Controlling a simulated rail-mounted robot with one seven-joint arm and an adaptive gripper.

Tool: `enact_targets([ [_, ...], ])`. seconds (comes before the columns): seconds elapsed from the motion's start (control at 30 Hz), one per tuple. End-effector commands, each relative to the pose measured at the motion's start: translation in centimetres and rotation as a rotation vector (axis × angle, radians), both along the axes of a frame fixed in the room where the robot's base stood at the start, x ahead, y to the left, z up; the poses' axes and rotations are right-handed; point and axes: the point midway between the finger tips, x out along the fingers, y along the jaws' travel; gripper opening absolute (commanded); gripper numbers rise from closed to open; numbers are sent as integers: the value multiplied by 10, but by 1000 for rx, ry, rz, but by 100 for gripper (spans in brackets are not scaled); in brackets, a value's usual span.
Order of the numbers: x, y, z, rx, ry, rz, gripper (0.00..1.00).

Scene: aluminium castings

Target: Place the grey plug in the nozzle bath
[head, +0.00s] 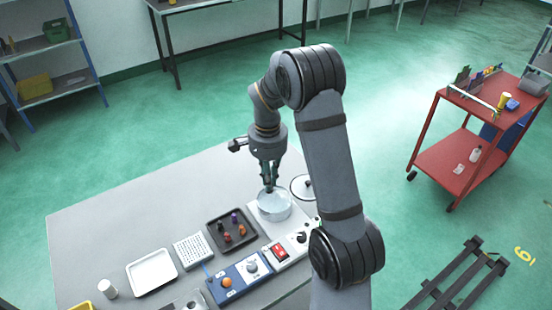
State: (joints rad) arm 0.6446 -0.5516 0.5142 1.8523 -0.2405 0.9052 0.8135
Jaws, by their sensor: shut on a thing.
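My gripper (269,184) points straight down over the nozzle bath, with its fingers close together, shut on the grey plug. The plug is too small and too hidden by the fingers to make out clearly. The nozzle bath (275,209) is a round, pale, see-through bowl on a light base near the table's right side. My fingertips are at the bath's rim in the picture; I cannot tell whether they are above it or inside it.
A round lid with a dark knob (304,187) lies right of the bath. A black tray (213,233) holds several coloured plugs. A white perforated block (193,251), a white tray (152,271) and blue control box (239,278) stand nearby. The table's back left is clear.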

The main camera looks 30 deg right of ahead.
Motion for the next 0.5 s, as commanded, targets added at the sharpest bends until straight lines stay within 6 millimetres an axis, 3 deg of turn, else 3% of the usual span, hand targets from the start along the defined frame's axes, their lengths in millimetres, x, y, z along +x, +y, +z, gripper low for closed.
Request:
enact_targets([
  [0.03,9,-4,6,0,6,-96,0],
  [0.2,31,-21,-2,-1,4,-404,0],
  [0.5,40,-36,-15,1,0,-687,0],
])
